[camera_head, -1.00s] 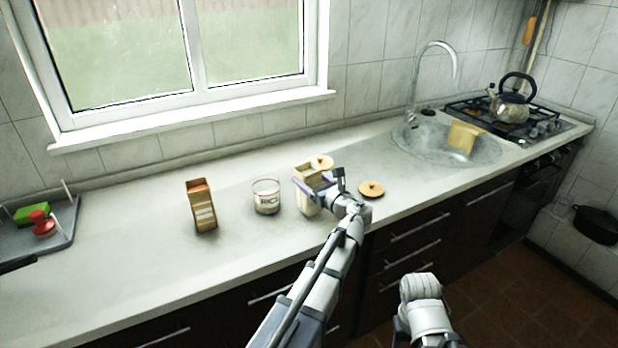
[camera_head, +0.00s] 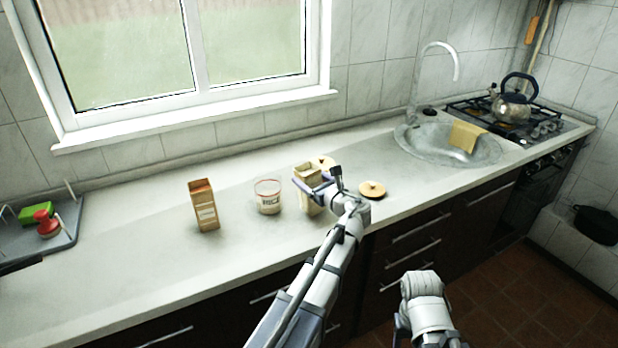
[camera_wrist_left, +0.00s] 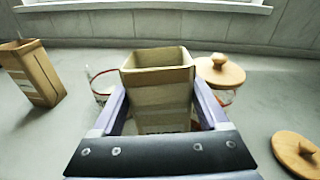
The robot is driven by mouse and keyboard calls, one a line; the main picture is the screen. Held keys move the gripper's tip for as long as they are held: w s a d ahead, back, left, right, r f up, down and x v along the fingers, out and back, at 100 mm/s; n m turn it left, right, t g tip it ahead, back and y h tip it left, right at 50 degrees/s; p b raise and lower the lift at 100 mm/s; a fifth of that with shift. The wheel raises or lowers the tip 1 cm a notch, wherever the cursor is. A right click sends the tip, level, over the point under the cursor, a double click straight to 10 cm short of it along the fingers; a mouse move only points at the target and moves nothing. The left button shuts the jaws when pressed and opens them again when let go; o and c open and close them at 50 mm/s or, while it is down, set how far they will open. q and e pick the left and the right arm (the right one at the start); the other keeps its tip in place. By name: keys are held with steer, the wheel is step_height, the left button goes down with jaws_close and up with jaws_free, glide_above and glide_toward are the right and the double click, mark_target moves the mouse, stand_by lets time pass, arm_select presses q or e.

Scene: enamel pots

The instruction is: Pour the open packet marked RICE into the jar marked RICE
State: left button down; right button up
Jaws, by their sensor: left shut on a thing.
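My left gripper (camera_head: 318,187) is shut on a pale, open-topped packet (camera_wrist_left: 158,90), a finger on each side. The packet is upright at the counter, and its opening shows in the left wrist view; its label cannot be read. The glass jar marked RICE (camera_head: 268,203) stands just left of the packet, open, with a red rim and pale content low inside. In the left wrist view the jar (camera_wrist_left: 103,83) is partly hidden behind the left finger. My right gripper is not in view; only part of my right arm shows at the lower right.
A brown open packet (camera_head: 204,207) stands left of the jar. A jar with a wooden lid (camera_wrist_left: 221,72) stands behind the held packet. A loose wooden lid (camera_head: 371,190) lies to the right. The dish tray (camera_head: 68,232) is far left, the sink (camera_head: 430,150) right.

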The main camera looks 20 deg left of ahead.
mark_target(294, 170)
arm_select(q)
steer(key=shift+s+a+r+n+h+p, duration=0.15)
steer(key=shift+a+n+h+p, duration=0.3)
steer(key=shift+p, duration=0.5)
steer(key=shift+a+r+n+h+p, duration=0.1)
steer(key=shift+a+n+h+p, duration=0.3)
steer(key=shift+p, duration=0.5)
stand_by(0.9)
steer(key=shift+s+a+r+n+g+h+p, duration=0.1)
steer(key=shift+a+r+n+g+h+p, duration=0.45)
steer(key=shift+p, duration=1.15)
steer(key=shift+s+a+r+n+t+h+p, duration=0.15)
steer(key=shift+a+r+h+p, duration=0.65)
steer(key=shift+p, duration=0.9)
stand_by(1.8)
